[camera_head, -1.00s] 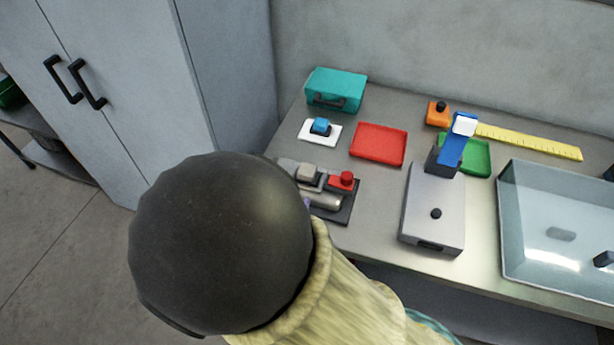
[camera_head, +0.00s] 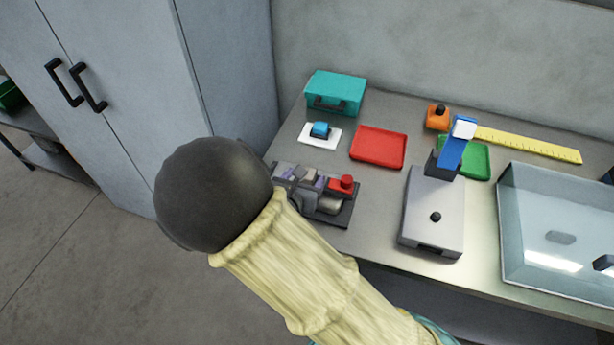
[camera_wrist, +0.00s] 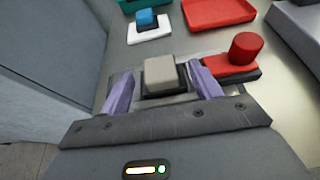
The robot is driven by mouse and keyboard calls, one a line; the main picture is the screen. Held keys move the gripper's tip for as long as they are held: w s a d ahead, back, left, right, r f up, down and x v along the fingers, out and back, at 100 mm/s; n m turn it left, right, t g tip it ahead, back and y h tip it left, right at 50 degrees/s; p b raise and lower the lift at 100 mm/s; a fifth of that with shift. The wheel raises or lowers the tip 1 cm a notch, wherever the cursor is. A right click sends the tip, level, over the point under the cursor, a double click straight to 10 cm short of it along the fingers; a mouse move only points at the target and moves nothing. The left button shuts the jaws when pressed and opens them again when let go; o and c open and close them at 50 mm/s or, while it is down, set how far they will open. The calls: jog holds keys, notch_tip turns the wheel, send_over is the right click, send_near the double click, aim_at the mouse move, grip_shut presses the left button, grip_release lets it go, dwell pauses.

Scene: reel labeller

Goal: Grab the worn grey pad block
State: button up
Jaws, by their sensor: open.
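The worn grey pad block (camera_wrist: 160,71) sits in a dark square holder on the labeller, beside a red knob (camera_wrist: 246,47). In the wrist view my gripper (camera_wrist: 160,80) is open, its two purple fingers on the left and right of the block, with gaps visible. In the head view the block (camera_head: 281,174) shows small and partly covered by my gripper (camera_head: 300,180). Whether the fingers touch it cannot be told.
A blue block on a white plate (camera_head: 308,139) and a red tray (camera_head: 378,157) lie behind the labeller. A teal case (camera_head: 336,92) stands at the back left. A grey device with a blue arm (camera_head: 430,215) and a clear bin (camera_head: 510,250) stand to the right.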

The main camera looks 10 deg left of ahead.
aim_at(310, 169)
jog(key=shift+w, duration=0.1)
jog(key=shift+r+p+x, duration=0.2)
jog(key=shift+p+x, duration=0.3)
jog(key=shift+x, duration=2.1)
jog(key=c, duration=1.1)
